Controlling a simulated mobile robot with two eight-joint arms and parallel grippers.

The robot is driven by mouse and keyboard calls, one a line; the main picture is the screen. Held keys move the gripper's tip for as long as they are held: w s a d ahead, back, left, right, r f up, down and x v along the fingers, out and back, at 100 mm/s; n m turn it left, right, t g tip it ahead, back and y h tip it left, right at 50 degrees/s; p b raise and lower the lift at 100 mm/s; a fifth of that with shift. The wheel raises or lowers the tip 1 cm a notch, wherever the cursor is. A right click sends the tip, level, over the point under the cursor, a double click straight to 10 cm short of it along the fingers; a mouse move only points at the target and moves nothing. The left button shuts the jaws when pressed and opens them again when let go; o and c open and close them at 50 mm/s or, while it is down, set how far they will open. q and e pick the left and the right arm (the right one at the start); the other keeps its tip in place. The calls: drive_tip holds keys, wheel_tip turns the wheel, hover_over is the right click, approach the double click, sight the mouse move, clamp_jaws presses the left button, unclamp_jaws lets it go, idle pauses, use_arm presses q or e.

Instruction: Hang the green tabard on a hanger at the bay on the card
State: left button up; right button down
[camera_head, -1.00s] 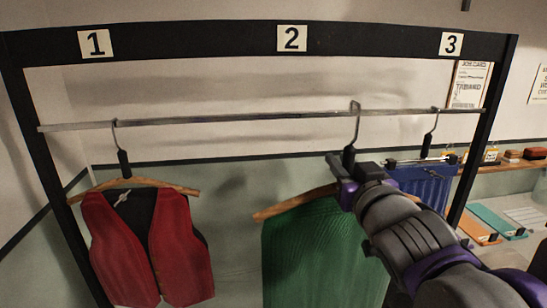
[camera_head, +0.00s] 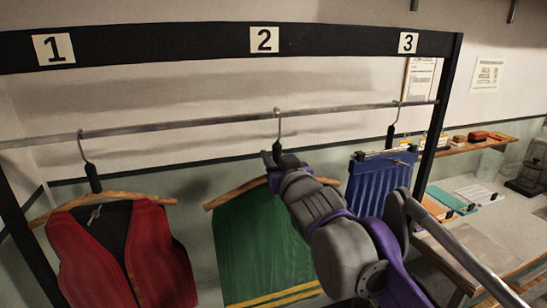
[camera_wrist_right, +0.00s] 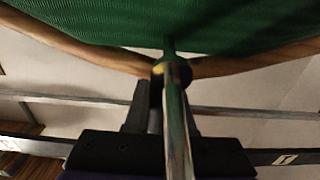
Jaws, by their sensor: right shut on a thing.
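The green tabard (camera_head: 255,245) hangs on a wooden hanger (camera_head: 225,199) below the number 2 plate (camera_head: 264,40). My right gripper (camera_head: 274,168) is shut on this hanger at its neck, below the hook. The hook (camera_head: 279,125) meets the metal rail (camera_head: 215,120) in the picture; I cannot tell whether it rests on it. In the right wrist view the gripper (camera_wrist_right: 165,90) is at the hanger's middle, with the tabard (camera_wrist_right: 150,25) beyond. The job card (camera_head: 419,82) on the wall is partly hidden by the rack; its bay is unreadable. My left gripper is not in view.
A red vest (camera_head: 150,260) hangs at the left under plate 1 (camera_head: 53,49). A blue garment (camera_head: 375,185) hangs at the right under plate 3 (camera_head: 408,43). The rail is free between the red vest and the green tabard. A shelf and a bench (camera_head: 470,245) stand at the right.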

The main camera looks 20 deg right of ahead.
drive_tip(key=w+f, duration=0.2)
drive_tip(key=w, duration=0.6)
drive_tip(key=shift+a, duration=0.2)
idle(0.5)
drive_tip(key=shift+w, duration=0.15)
drive_tip(key=c, duration=0.7)
unclamp_jaws()
